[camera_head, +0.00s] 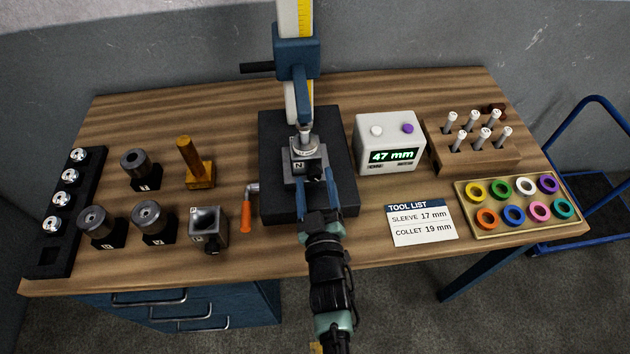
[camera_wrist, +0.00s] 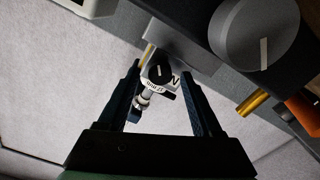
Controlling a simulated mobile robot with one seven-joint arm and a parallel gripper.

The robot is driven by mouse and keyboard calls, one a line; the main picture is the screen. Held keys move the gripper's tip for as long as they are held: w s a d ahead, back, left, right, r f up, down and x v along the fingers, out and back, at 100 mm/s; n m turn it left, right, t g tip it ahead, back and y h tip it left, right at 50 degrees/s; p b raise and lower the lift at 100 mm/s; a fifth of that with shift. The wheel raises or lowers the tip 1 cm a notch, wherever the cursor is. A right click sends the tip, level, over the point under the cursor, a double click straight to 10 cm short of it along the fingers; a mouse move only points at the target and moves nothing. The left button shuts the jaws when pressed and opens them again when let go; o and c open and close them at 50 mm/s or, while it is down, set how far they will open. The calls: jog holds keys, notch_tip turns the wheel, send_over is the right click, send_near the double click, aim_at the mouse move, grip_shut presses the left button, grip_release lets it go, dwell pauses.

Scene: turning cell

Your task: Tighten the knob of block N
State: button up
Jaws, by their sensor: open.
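Block N (camera_head: 308,157) is a grey block with a white N label, on the dark base plate under the height gauge. Its knob (camera_wrist: 160,71) shows in the wrist view as a small black disc with a pale line, above a white lettered plate too small to read. In the head view the knob is hidden or too small to tell. My gripper (camera_head: 315,188) is open in front of the block. In the wrist view my gripper (camera_wrist: 162,72) has its dark fingers on either side of the knob, with gaps; I cannot tell the depth between fingertips and knob.
The dark base plate (camera_head: 345,200) carries the gauge column (camera_head: 294,65). A second grey block (camera_head: 208,230) stands further left. The display box (camera_head: 390,140) reads 47 mm. A tool list card (camera_head: 422,222) lies to the right.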

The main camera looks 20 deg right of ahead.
grip_shut()
dwell(0.4)
jog(key=shift+m, duration=0.3)
jog(key=m, duration=0.2)
jog(key=shift+m, duration=0.4)
jog(key=shift+m+p, duration=0.3)
jog(key=shift+m, duration=1.5)
grip_release()
